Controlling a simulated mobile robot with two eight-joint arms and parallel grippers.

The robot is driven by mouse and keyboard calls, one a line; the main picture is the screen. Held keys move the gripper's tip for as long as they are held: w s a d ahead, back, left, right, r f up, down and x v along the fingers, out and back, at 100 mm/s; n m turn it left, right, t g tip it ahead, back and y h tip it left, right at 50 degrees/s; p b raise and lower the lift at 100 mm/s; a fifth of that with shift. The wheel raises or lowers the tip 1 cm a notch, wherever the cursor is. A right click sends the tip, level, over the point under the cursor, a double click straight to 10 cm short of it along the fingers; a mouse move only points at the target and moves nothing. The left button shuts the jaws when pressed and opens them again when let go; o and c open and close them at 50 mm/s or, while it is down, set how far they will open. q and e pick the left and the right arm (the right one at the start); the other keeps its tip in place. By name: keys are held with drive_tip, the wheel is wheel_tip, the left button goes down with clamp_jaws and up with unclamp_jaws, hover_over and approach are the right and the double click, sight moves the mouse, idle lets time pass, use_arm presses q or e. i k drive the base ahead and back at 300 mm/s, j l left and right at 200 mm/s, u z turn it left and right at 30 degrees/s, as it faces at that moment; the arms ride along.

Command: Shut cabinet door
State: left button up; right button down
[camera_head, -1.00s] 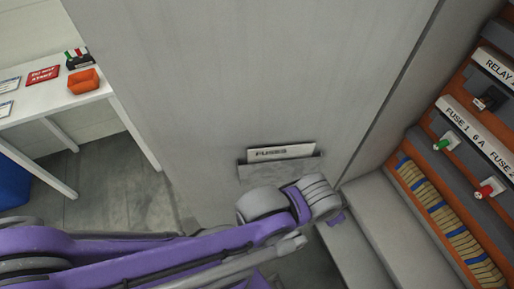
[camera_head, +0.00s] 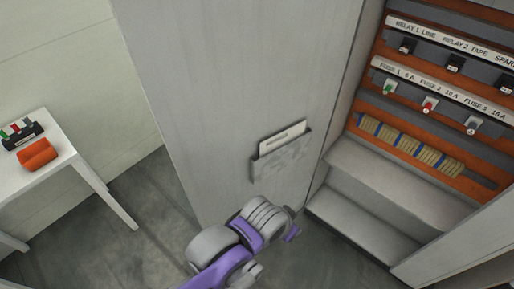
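The cabinet door (camera_head: 225,75) is a tall light grey panel standing open, left of the cabinet's interior. A pocket (camera_head: 282,160) on its inner face holds a white card. The open cabinet (camera_head: 395,190) shows labelled relays and fuses on orange and grey panels. My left arm comes in from the bottom, and my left gripper (camera_head: 290,231) is in front of the door's lower part, below the pocket. Its fingers are mostly hidden, so I cannot tell whether they are open or whether it touches the door. My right gripper is out of view.
A white table (camera_head: 75,160) with an orange bin (camera_head: 38,154) and a small black rack (camera_head: 22,135) stands at the left by the wall. Grey floor (camera_head: 150,215) is clear between table and door. A grey panel (camera_head: 465,245) rises at the lower right of the cabinet.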

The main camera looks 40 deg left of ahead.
sight(217, 79)
drive_tip(key=k+j+z, duration=0.15)
drive_tip(key=k+j, duration=0.15)
drive_tip(key=k+j+z, duration=0.2)
drive_tip(key=k, duration=0.35)
drive_tip(key=k+j+z, duration=0.1)
drive_tip(key=j, duration=0.25)
drive_tip(key=k+j, duration=0.15)
drive_tip(key=j, duration=0.2)
drive_tip(key=k+j+z, duration=0.15)
drive_tip(key=j, duration=0.25)
drive_tip(key=j+z, duration=0.2)
drive_tip(key=j, duration=0.9)
drive_tip(key=i+j, duration=0.1)
drive_tip(key=j, duration=0.35)
drive_tip(key=i+j, duration=0.1)
drive_tip(key=j, duration=0.3)
drive_tip(key=k+l, duration=0.1)
drive_tip(key=i+j, duration=0.1)
drive_tip(key=z, duration=0.05)
